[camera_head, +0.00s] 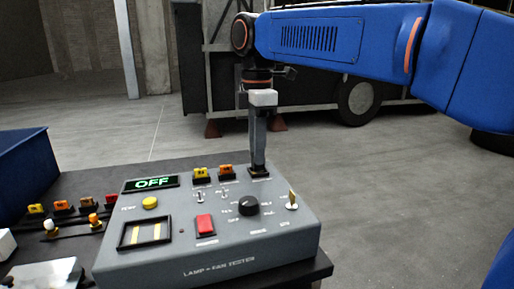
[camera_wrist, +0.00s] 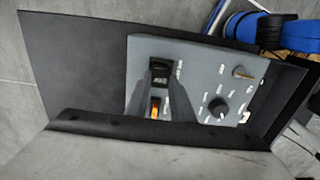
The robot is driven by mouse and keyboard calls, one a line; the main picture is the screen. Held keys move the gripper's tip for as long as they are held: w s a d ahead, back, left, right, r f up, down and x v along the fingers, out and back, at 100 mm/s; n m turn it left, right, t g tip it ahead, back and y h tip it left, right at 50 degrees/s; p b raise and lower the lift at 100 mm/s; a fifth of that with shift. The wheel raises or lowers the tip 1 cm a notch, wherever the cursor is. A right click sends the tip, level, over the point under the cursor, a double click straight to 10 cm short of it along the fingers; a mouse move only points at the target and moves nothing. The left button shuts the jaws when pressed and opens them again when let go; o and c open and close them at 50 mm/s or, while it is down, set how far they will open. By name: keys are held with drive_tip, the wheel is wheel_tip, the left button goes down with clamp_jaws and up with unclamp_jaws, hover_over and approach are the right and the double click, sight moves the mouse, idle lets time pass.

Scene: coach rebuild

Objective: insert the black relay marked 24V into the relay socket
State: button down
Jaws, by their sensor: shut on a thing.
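My gripper (camera_head: 259,165) points straight down at the back right of the grey tester box (camera_head: 170,255). In the wrist view, its fingertips (camera_wrist: 160,78) close on a small black block (camera_wrist: 160,68), which looks like the relay. Its marking is too small to read. In the head view, the black block (camera_head: 259,173) shows as a dark patch under the fingertips, at the panel surface. The relay socket cannot be told apart from it; the fingers and block cover that spot. I cannot tell whether the block is seated or just above the panel.
A yellow fuse (camera_head: 202,173) and an orange fuse (camera_head: 227,171) stand left of my gripper. A black knob (camera_head: 249,205), a red switch (camera_head: 205,225) and a lever (camera_head: 292,198) stand in front. The display (camera_head: 151,183) reads OFF. A blue bin (camera_head: 25,165) is at left.

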drive_tip(key=shift+f, duration=0.45)
idle(0.3)
drive_tip(key=c, duration=1.5)
unclamp_jaws()
drive_tip(key=shift+o, duration=0.2)
drive_tip(key=shift+r, duration=0.1)
